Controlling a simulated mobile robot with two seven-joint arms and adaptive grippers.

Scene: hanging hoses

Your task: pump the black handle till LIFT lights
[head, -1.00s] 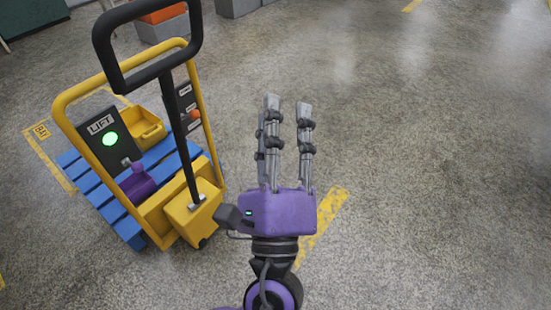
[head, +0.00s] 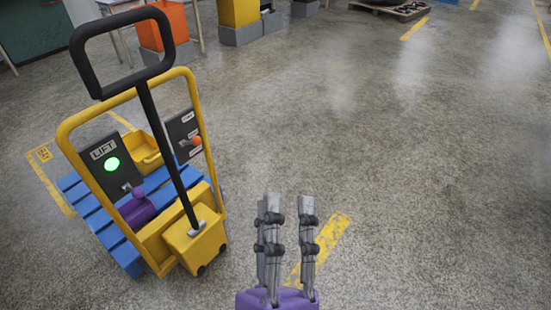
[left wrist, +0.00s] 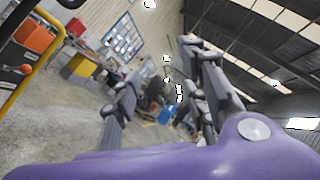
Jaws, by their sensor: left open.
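The black handle (head: 153,112) is a loop on a long bar, standing up from the yellow pump block of the pallet jack at the left in the head view. The LIFT panel (head: 109,165) on the yellow frame shows a lit green light (head: 112,164). My left gripper (head: 288,202) is open and empty, low in the middle of the head view, right of the handle and apart from it. Its fingers also show in the left wrist view (left wrist: 165,85). My right gripper is not in view.
A panel with an orange knob (head: 196,140) sits on the frame's right side. Blue pallet slats (head: 98,219) carry a yellow bin (head: 146,150) and a purple object (head: 137,208). Orange and yellow containers stand at the back. The floor to the right is clear.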

